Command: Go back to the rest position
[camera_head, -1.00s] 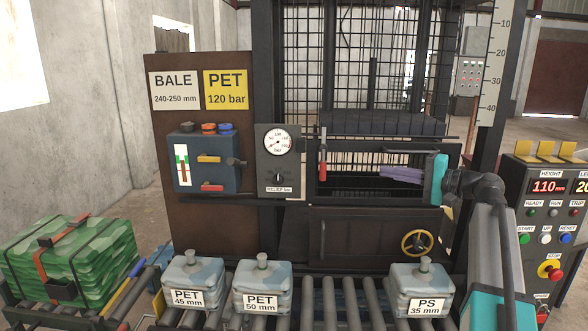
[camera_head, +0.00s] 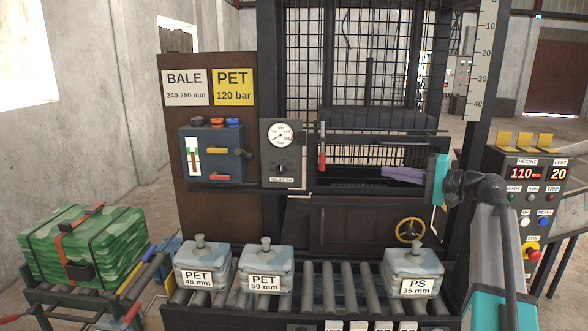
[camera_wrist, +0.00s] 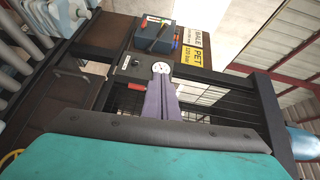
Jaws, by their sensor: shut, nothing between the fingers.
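My gripper (camera_head: 385,173) has purple fingers and a teal body. It points left in front of the press opening, right of the red-handled lever (camera_head: 322,158). In the wrist view my gripper (camera_wrist: 163,80) has its fingers together with nothing between them. The pressure gauge (camera_wrist: 161,68) shows beyond the fingertips there. No task object is held.
Blocks marked PET 45 mm (camera_head: 200,262), PET 50 mm (camera_head: 266,267) and PS 35 mm (camera_head: 413,270) stand on the roller conveyor (camera_head: 330,285). A green strapped bale (camera_head: 120,240) lies at left. A control console (camera_head: 528,200) stands at right. A yellow handwheel (camera_head: 410,230) is below my gripper.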

